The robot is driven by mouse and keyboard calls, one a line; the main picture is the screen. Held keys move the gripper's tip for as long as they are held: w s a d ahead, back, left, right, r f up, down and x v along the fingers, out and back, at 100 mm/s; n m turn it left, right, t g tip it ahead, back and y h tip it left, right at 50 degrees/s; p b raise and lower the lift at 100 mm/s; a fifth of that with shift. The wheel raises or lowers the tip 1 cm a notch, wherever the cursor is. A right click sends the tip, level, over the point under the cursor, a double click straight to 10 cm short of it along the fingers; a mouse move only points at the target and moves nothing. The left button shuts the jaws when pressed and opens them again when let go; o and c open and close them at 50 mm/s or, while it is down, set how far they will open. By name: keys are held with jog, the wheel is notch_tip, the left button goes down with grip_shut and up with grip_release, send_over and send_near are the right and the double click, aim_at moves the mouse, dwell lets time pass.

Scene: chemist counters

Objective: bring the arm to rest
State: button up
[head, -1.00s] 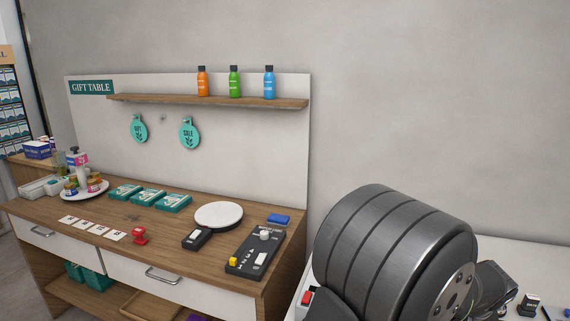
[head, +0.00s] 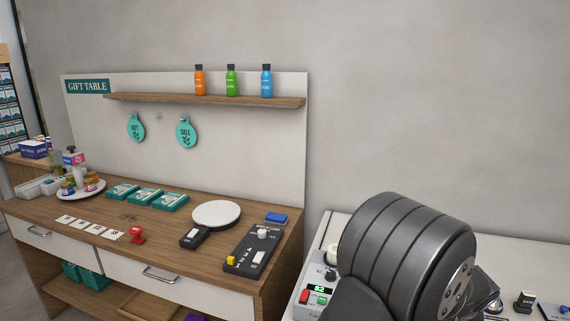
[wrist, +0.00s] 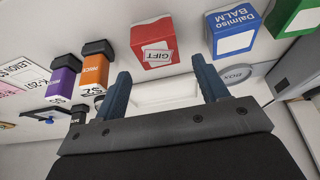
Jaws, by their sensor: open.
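My gripper (wrist: 162,92) shows in the wrist view with its two blue fingers apart and nothing between them. Beyond the fingers is a pale surface with a red box marked GIFT (wrist: 153,42) just above the gap. In the head view my dark rounded arm fills the lower right, and the gripper itself is hidden there. The arm stands in front of a white counter (head: 330,235).
The wrist view shows an orange bottle (wrist: 94,68), a purple bottle (wrist: 63,80), a blue Balm box (wrist: 232,30) and a green box (wrist: 292,16). In the head view a device with a green display (head: 319,289) is beside my arm. The wooden gift table (head: 150,225) stands left.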

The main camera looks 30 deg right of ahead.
jog(key=s+a+r, duration=0.3)
jog(key=s+r, duration=0.4)
jog(key=s, duration=0.4)
jog(key=w+d+n+t+y, duration=0.1)
jog(key=w+d+n, duration=0.1)
jog(key=w, duration=0.8)
jog(key=w+d+n, duration=0.3)
jog(key=w, duration=0.8)
jog(key=w+f, duration=0.2)
jog(key=w, duration=0.1)
jog(key=w+f, duration=0.2)
jog(key=w, duration=0.2)
jog(key=w+f, duration=0.2)
jog(key=w, duration=0.2)
jog(key=shift+a+f, duration=0.15)
jog(key=shift+f, duration=0.15)
jog(key=shift+s, duration=0.1)
jog(key=s+r+m, duration=0.1)
jog(key=s+r, duration=0.2)
jog(key=s, duration=0.6)
jog(key=s+r+m, duration=0.1)
jog(key=s+r, duration=0.3)
jog(key=s, duration=0.6)
jog(key=shift+a+r, duration=0.25)
jog(key=shift+a, duration=0.15)
